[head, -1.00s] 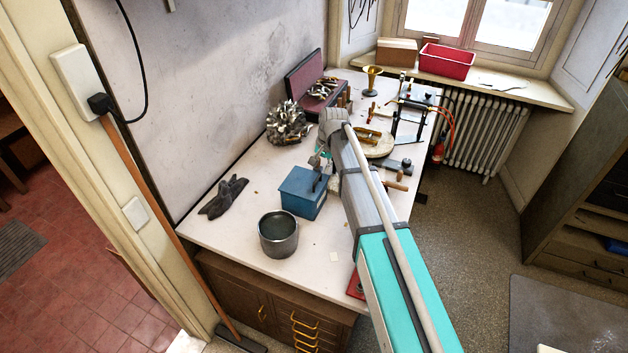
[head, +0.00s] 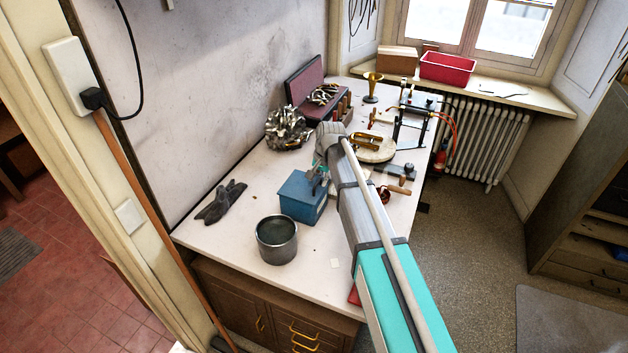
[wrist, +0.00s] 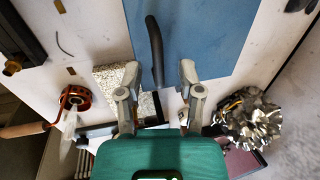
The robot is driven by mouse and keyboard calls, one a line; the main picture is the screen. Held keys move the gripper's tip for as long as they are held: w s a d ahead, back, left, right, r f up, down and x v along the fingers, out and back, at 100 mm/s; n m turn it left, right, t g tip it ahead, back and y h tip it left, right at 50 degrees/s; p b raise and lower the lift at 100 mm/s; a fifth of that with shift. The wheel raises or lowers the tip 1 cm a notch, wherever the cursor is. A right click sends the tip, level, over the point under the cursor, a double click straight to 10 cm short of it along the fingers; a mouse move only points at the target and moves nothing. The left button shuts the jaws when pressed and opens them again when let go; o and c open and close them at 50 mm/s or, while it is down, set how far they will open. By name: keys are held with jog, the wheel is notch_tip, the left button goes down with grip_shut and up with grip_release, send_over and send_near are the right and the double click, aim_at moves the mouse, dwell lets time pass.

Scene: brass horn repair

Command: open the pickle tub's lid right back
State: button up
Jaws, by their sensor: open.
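The pickle tub (head: 298,203) is a blue box on the white bench, and its lid looks shut. In the wrist view the blue lid (wrist: 205,40) fills the upper middle, with a dark bar-like handle (wrist: 153,45) on it. My gripper (wrist: 157,82) is open and empty, with one finger on each side of the handle's lower end. In the head view my gripper (head: 319,174) is at the tub's far right edge. I cannot tell whether the fingers touch the handle or the lid.
A grey metal pot (head: 277,241) stands in front of the tub. Dark gloves (head: 220,202) lie to its left. A heap of shiny metal pieces (head: 287,128) is behind it, and a round board (head: 372,148) lies beyond my arm. Bare bench shows around the gloves.

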grip_shut()
